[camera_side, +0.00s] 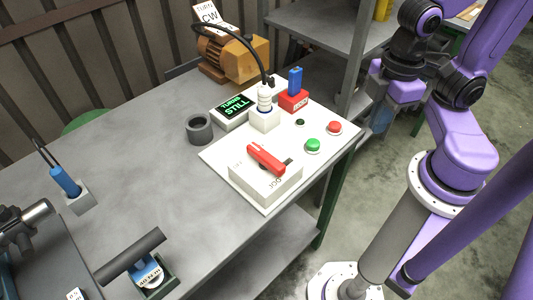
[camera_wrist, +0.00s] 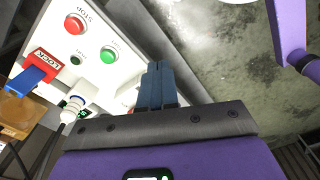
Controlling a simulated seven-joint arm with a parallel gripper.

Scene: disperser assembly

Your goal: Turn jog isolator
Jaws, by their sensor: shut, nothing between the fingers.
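The jog isolator (camera_side: 258,186) is a white box lettered "JOG" at the front of the white panel in the side view. Its red handle (camera_side: 266,160) lies on top, slanting from upper left to lower right. In the wrist view the isolator is mostly hidden behind my fingers and gripper body. My gripper (camera_wrist: 157,82) shows there with its two dark blue fingers together and nothing between them. In the side view my arm is at the right, beyond the panel's right edge, and the fingers are hard to make out. My gripper is apart from the handle.
The panel (camera_side: 221,162) also carries a green button (camera_side: 313,145), a red button (camera_side: 334,127), a red lock block (camera_side: 293,99) with a blue piece, a white plug and a display reading "STILL". A grey ring (camera_side: 199,129) and motor (camera_side: 232,55) stand nearby. The table's middle is clear.

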